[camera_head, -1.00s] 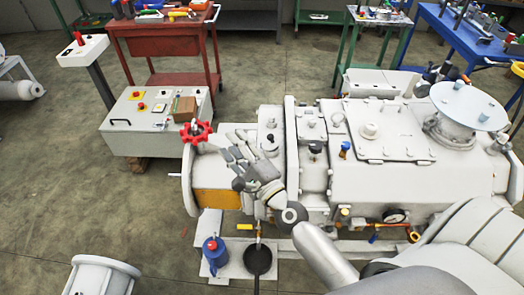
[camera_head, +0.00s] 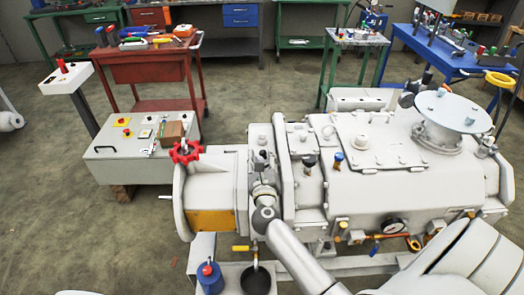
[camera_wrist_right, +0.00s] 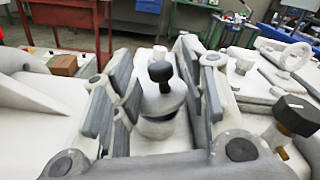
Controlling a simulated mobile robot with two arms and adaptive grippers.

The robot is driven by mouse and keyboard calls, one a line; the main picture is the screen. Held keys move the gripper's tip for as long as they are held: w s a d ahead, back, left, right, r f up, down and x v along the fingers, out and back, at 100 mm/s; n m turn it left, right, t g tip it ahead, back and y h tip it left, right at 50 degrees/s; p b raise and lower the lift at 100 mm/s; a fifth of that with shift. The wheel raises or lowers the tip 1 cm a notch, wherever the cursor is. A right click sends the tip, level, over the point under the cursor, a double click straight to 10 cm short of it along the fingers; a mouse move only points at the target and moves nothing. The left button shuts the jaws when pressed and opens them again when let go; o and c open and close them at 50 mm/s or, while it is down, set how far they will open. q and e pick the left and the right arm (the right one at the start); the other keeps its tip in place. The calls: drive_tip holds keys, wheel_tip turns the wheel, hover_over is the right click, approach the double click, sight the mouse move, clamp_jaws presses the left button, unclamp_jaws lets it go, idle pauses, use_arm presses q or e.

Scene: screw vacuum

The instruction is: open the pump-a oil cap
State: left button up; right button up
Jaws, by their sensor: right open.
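A round white cap with a black knob (camera_wrist_right: 160,72) sits on the pale pump (camera_head: 380,190). No label shows whether it is pump-a's oil cap. The knob also shows in the head view (camera_head: 263,153), just beyond my right gripper (camera_head: 263,180). In the right wrist view my right gripper (camera_wrist_right: 157,65) is open, one finger on each side of the cap and knob. I cannot tell whether the fingers touch it. A second black cap (camera_wrist_right: 294,113) on a brass neck stands to the right, outside the fingers. My left gripper is not in view.
A red handwheel (camera_head: 186,151) stands left of the gripper on the pump. A blue-capped fitting (camera_head: 338,158) stands to the right. A white control box (camera_head: 142,150), a red cart (camera_head: 155,70) and a blue table (camera_head: 440,50) stand farther back. Floor is open between them.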

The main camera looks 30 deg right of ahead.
drive_tip(key=shift+x, duration=1.25)
clamp_jaws()
